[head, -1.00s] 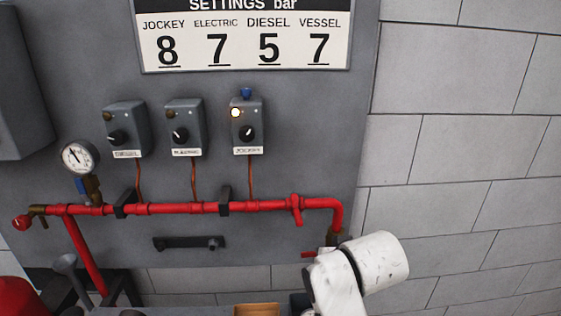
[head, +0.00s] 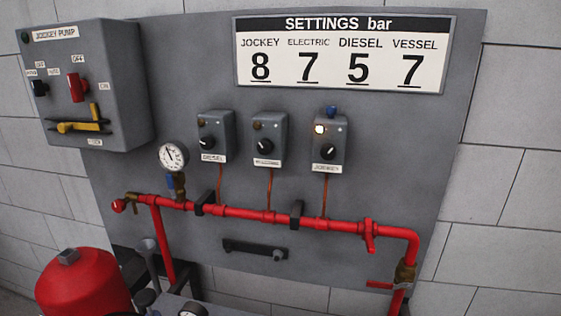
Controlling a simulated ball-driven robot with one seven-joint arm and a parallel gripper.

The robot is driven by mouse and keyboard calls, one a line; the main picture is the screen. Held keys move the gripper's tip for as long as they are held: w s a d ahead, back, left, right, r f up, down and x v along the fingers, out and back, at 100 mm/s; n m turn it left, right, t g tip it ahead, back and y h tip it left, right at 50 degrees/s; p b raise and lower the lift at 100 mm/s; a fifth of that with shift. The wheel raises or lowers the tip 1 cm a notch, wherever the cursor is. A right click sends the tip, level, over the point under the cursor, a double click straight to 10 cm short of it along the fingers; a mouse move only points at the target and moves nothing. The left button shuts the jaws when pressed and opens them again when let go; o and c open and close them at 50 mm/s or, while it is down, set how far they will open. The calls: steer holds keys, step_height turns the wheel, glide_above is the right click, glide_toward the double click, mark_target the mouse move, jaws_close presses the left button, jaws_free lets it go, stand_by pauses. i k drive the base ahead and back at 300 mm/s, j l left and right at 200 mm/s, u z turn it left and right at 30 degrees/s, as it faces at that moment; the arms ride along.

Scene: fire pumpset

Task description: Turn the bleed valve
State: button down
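No label names the bleed valve, so I cannot tell which valve it is. A brass valve (head: 404,273) with a red lever handle (head: 380,285) sits at the lower right end of the red pipe (head: 333,224); the lever points left, about level. A red handle (head: 369,235) sits on the pipe near its right bend and hangs downward. A round red knob (head: 118,206) with a brass body (head: 134,199) is at the pipe's left end. My gripper is not in view.
A pressure gauge (head: 173,156) and three grey switch boxes (head: 327,143) are above the pipe. The jockey pump cabinet (head: 105,85) juts out at upper left. A red tank (head: 82,284) stands at lower left. A black bracket (head: 253,249) is below the pipe.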

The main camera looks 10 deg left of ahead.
mark_target(118, 206)
steer(key=u, duration=1.3)
steer(key=i+j, duration=0.35)
steer(key=i+l+z, duration=0.05)
steer(key=i, duration=0.05)
